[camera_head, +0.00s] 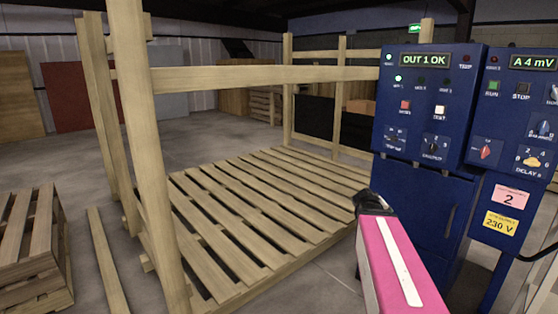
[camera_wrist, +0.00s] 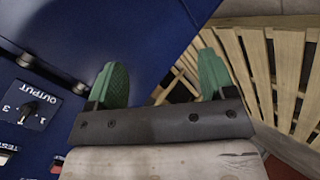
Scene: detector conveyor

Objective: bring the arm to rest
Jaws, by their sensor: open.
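My gripper (camera_wrist: 162,84) shows in the wrist view with its two green fingers spread apart and nothing between them. It is beside the blue cabinet (camera_wrist: 130,30), whose face fills the upper left of that view. Whether a finger touches the cabinet I cannot tell. In the head view my pink and white arm (camera_head: 398,265) rises from the bottom in front of the cabinet's lower left edge. The gripper's fingers cannot be made out in the head view.
The blue control cabinet (camera_head: 412,195) stands at the right with knobs, buttons and a display reading "OUT 1 OK". A second blue panel (camera_head: 510,150) reads "A 4 mV". A large wooden crate frame (camera_head: 150,150) and slatted floor (camera_head: 240,215) fill the middle. A pallet stack (camera_head: 30,240) stands left.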

